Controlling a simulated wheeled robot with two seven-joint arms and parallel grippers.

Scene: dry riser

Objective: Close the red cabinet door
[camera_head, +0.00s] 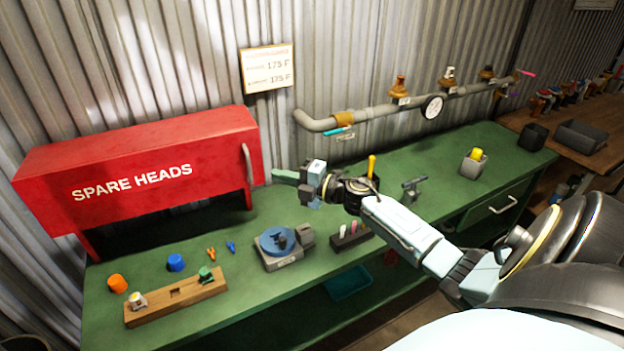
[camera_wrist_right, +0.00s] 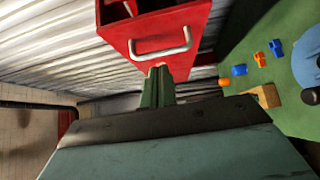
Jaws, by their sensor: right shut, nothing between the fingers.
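The red cabinet (camera_head: 90,165) marked "SPARE HEADS" stands at the left of the green bench, against the corrugated wall. A dark opening shows below its lettered front. A pale handle (camera_head: 247,163) is on the red panel at its right end; how far the door stands open is hard to tell. My right gripper (camera_head: 276,176) is shut and empty, its green fingers pointing left, just right of the handle. In the right wrist view the shut fingers (camera_wrist_right: 158,72) point at the red panel (camera_wrist_right: 195,28), just below the handle (camera_wrist_right: 162,46); contact cannot be told. My left gripper is out of view.
On the green bench (camera_head: 225,305) below the gripper are a blue round fixture (camera_head: 277,242), a wooden block (camera_head: 178,298) and small orange and blue parts. A pipe with a gauge (camera_head: 432,107) runs along the back wall. A grey holder (camera_head: 473,165) stands further right.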

